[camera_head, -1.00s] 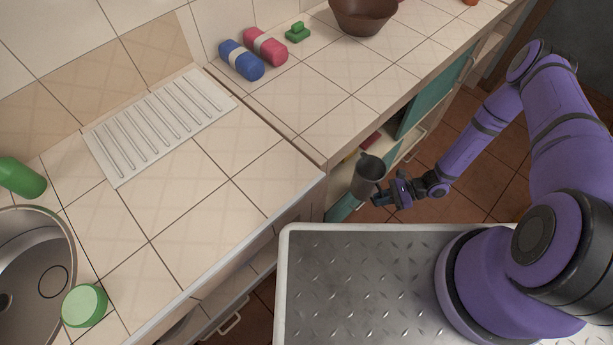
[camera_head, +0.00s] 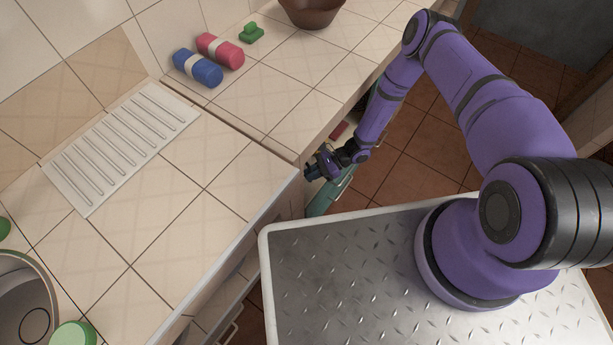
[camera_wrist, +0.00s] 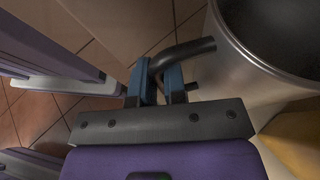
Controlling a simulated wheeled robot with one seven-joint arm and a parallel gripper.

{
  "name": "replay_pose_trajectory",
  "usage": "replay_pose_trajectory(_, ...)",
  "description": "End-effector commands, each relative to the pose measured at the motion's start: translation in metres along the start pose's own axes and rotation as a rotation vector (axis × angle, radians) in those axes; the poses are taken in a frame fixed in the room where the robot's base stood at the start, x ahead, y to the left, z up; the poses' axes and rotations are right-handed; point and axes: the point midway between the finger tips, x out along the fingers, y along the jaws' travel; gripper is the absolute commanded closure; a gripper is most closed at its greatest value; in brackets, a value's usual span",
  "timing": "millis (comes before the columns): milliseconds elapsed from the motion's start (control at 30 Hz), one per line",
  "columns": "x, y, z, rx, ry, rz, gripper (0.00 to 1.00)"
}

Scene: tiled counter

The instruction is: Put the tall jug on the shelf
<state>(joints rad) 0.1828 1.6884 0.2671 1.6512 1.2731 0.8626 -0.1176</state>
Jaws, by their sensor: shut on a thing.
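The tall jug (camera_wrist: 232,72) is grey metal with a wide round mouth and a dark inside. In the wrist view it fills the right side, with its dark curved handle (camera_wrist: 186,50) reaching left. My gripper (camera_wrist: 158,82) has its blue fingers shut on the handle. In the head view my gripper (camera_head: 312,172) is at the counter's front edge, by the open cabinet below. The jug does not show clearly there, seemingly hidden by the counter edge and gripper. The shelf inside the cabinet is mostly hidden under the counter.
The tiled counter (camera_head: 290,128) overhangs close beside my gripper. A teal panel (camera_head: 322,203) stands below it, and a red item (camera_head: 340,130) lies in the cabinet. A brown bowl (camera_head: 312,10), pink roll (camera_head: 221,50) and blue roll (camera_head: 198,68) are on the counter. Open floor lies right.

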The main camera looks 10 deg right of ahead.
Motion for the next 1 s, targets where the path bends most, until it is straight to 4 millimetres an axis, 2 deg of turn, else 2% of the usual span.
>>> replay_pose_trajectory(200,0.015,-0.013,0.005,-0.003,-0.001,0.002,1.00)
replay_pose_trajectory(300,0.020,-0.011,-0.013,0.000,0.000,0.002,1.00)
replay_pose_trajectory(433,0.025,-0.012,-0.025,-0.001,0.000,0.000,1.00)
replay_pose_trajectory(867,0.026,-0.012,-0.030,-0.001,-0.001,0.000,1.00)
replay_pose_trajectory(900,0.026,-0.012,-0.030,-0.001,0.000,0.000,0.79)
replay_pose_trajectory(967,0.026,-0.012,-0.030,-0.001,0.000,0.000,0.65)
replay_pose_trajectory(1000,0.026,-0.012,-0.030,-0.001,0.000,0.000,0.62)
